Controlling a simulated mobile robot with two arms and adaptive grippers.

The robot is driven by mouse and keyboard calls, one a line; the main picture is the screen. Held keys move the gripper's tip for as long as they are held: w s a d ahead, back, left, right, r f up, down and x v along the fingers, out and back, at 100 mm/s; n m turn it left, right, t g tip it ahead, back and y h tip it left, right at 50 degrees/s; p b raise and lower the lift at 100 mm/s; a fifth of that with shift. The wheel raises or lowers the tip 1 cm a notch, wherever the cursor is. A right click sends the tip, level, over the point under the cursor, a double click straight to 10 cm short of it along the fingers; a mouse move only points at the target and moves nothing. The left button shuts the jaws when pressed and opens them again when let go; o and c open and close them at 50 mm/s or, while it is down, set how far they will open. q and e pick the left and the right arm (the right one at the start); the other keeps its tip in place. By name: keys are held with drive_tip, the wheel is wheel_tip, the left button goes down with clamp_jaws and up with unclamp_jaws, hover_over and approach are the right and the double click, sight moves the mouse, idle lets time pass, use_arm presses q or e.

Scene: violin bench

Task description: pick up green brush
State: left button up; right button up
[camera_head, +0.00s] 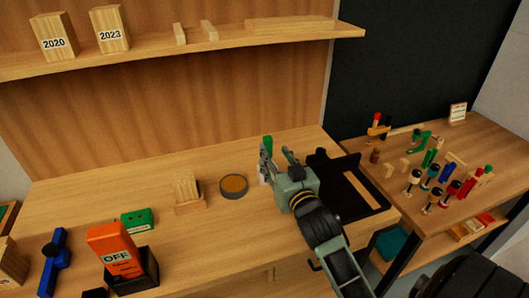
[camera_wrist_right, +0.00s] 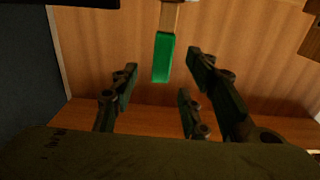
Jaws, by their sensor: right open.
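The green brush (camera_head: 268,143) shows a green part just behind the fingers of my right gripper (camera_head: 277,155), near the back of the bench; the gripper hides much of it. In the right wrist view the green brush (camera_wrist_right: 163,58) has a bright green part joined to a light wooden part at the top of the picture. My right gripper (camera_wrist_right: 162,75) is open there, with the green part showing between its fingers and a gap on both sides. Whether any finger touches it I cannot tell. My left gripper is not in view.
A black tray (camera_head: 367,186) lies right of the gripper. A round tin (camera_head: 233,187) and a wooden block in a holder (camera_head: 186,188) stand to the left. An orange OFF box (camera_head: 114,250) is at front left. A side table (camera_head: 432,218) holds clamps and several tools.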

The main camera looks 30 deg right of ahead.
sight(269, 146)
drive_tip(key=w, duration=0.1)
drive_tip(key=w+p, duration=0.1)
drive_tip(key=shift+w+d+r, duration=0.25)
drive_tip(key=shift+w+r, duration=0.1)
drive_tip(key=x, duration=0.2)
drive_tip(key=shift+w+f, duration=0.2)
drive_tip(key=shift+w, duration=0.15)
drive_tip(key=shift+w+d, duration=0.1)
drive_tip(key=shift+w, duration=0.2)
drive_tip(key=shift+c, duration=0.2)
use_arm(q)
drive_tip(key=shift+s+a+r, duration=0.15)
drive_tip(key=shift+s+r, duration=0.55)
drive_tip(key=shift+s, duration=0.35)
use_arm(e)
clamp_jaws()
